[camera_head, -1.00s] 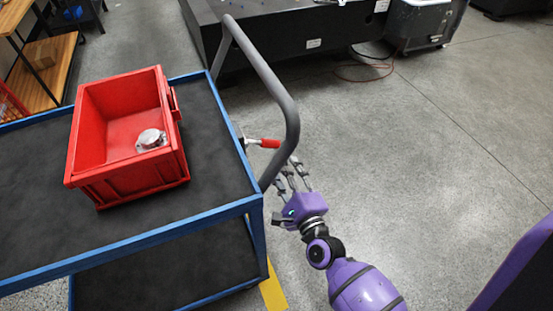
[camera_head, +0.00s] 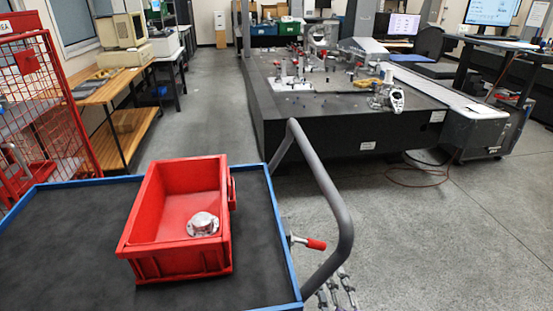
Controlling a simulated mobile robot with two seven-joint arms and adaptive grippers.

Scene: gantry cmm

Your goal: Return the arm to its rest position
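My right gripper (camera_head: 338,290) shows only by its grey fingers at the bottom edge, just right of the lower end of the cart's handle. The fingers are spread apart with nothing seen between them; the rest of that arm is out of frame. My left gripper is not in view. The blue-framed cart (camera_head: 70,245) with a dark top stands at the lower left, its grey bent handle (camera_head: 335,200) on its right side. A red-gripped lever (camera_head: 315,243) sticks out near the handle, above my fingers.
A red bin (camera_head: 180,262) on the cart holds a silver round part (camera_head: 202,223). A large black measuring table (camera_head: 310,130) stands behind. A red mesh fence (camera_head: 45,120) and wooden shelves (camera_head: 120,90) are at left. The floor (camera_head: 450,240) at right is clear.

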